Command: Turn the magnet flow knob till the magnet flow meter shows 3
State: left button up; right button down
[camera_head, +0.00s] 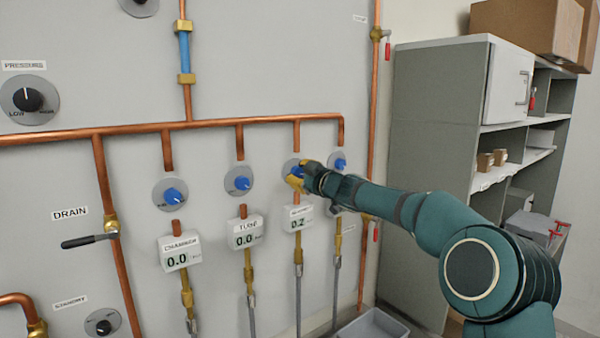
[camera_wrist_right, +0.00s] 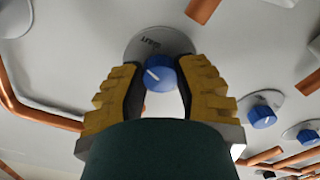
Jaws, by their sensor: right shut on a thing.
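The third blue knob from the left, the magnet flow knob (camera_head: 292,167), sits on a round grey plate on the wall panel. The white magnet flow meter (camera_head: 299,217) below it appears to show 0.2; its label is small and blurred. My right gripper (camera_head: 297,178) is at this knob and partly covers it. In the right wrist view, the yellow fingers of the right gripper (camera_wrist_right: 160,68) are on either side of the blue knob (camera_wrist_right: 160,74), shut on it. My left gripper is out of view.
Blue knobs stand close by: the tube knob (camera_head: 240,181), the chamber knob (camera_head: 172,195) and a far-right knob (camera_head: 340,163). Copper pipes (camera_head: 220,123) run across the panel. A grey shelf unit (camera_head: 432,150) stands right. A drain lever (camera_head: 88,241) juts out left.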

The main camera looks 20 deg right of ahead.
jog(key=n, duration=0.3)
jog(key=shift+n, duration=0.4)
jog(key=n, duration=0.2)
jog(key=shift+n, duration=0.4)
jog(key=n, duration=0.4)
jog(key=shift+b, duration=0.35)
jog(key=shift+n, duration=1.1)
jog(key=shift+r, duration=0.1)
jog(key=c, duration=0.6)
grip_release()
jog(key=shift+w, duration=0.1)
jog(key=v, duration=1.2)
